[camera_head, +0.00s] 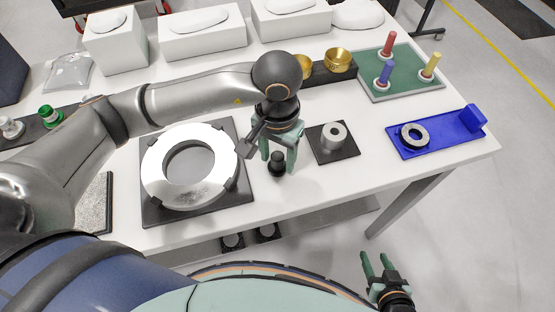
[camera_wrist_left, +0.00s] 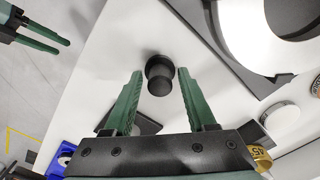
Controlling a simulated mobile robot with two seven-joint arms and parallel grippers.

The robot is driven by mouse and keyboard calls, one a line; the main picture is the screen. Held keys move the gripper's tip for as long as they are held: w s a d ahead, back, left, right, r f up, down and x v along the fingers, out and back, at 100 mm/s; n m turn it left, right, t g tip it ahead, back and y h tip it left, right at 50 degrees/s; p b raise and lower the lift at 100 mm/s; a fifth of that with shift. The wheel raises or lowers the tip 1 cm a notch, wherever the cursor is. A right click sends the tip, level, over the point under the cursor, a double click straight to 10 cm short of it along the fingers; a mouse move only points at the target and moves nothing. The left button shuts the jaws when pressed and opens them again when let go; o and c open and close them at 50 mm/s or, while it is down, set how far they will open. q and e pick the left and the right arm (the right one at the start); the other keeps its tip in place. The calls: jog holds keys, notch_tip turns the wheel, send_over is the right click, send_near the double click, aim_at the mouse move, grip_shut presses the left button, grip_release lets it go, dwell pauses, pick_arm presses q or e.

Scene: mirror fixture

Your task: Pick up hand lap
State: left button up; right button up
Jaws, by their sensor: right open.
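The hand lap, a small black knob-shaped piece (camera_head: 277,163), stands on the white table near its front edge. It also shows in the left wrist view (camera_wrist_left: 160,74), centred ahead of the fingers. My left gripper (camera_head: 279,158) is above it, pointing down, with its green fingers open. In the left wrist view (camera_wrist_left: 160,72) there is a gap on both sides of the hand lap; it is not gripped. My right gripper (camera_head: 374,254) is open and empty, off the table's front edge at the lower right.
A large silver ring (camera_head: 150,180) on a dark plate is left of the hand lap. A metal cylinder (camera_head: 334,136) on a black plate is close on its right. A blue tray (camera_head: 438,143) with a ring and a green pegboard (camera_head: 405,83) are further right. White boxes (camera_head: 200,35) line the back.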

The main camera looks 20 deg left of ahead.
aim_at(278, 155)
pick_arm(q)
grip_shut()
jog(key=shift+r, duration=0.2)
dwell(0.5)
jog(key=shift+r, duration=0.2)
notch_tip(278, 155, up, 2)
jog(key=shift+w+r+b, duration=0.1)
jog(key=shift+b, duration=0.5)
jog(key=s+d+r+b, duration=0.1)
jog(key=s+d+r, duration=0.3)
jog(key=s+r, duration=0.6)
jog(key=s, duration=0.3)
jog(key=shift+s, duration=0.35)
